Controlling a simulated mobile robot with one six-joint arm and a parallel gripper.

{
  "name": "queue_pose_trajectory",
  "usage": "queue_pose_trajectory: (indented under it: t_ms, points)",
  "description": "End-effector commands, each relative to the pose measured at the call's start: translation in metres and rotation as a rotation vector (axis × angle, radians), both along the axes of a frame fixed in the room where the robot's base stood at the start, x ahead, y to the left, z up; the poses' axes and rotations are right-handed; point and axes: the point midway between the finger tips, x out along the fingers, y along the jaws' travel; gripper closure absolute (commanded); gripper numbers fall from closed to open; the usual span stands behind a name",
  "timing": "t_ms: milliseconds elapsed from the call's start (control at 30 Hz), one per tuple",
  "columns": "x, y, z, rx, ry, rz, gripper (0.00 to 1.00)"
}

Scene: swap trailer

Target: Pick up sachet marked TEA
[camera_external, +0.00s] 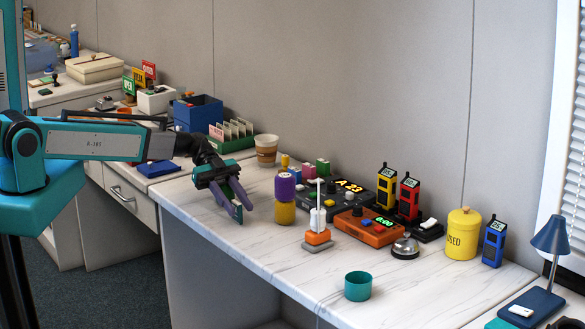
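No sachet with a readable TEA mark shows. A dark green rack (238,144) at the back left of the white counter holds several upright pale cards or packets, one of them pink; their print is too small to read. My gripper (243,212) hangs over the counter's left end, in front of the rack and left of the purple and yellow cylinder (285,198). Its two dark purple fingers point down and right with a gap between them. It is open and nothing shows between the fingers.
A coffee cup (266,150) stands right of the rack, a blue box (198,113) behind left. Orange device (368,228), bell (405,247), yellow USED canister (463,235) and lamp (551,237) line the right. A teal cup (358,287) stands near the front edge. Counter (290,250) front-left is clear.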

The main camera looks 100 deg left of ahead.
Motion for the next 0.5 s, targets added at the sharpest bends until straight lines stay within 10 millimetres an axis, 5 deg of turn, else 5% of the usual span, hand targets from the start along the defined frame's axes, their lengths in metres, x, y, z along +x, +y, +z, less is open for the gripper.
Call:
queue_pose_trajectory:
  t_ms: [200, 500]
  points:
    - [0.0000, 0.0000, 0.0001, 0.000, 0.000, 0.000, 1.00]
    - [-0.0001, 0.0000, 0.0004, 0.000, 0.000, 0.000, 1.00]
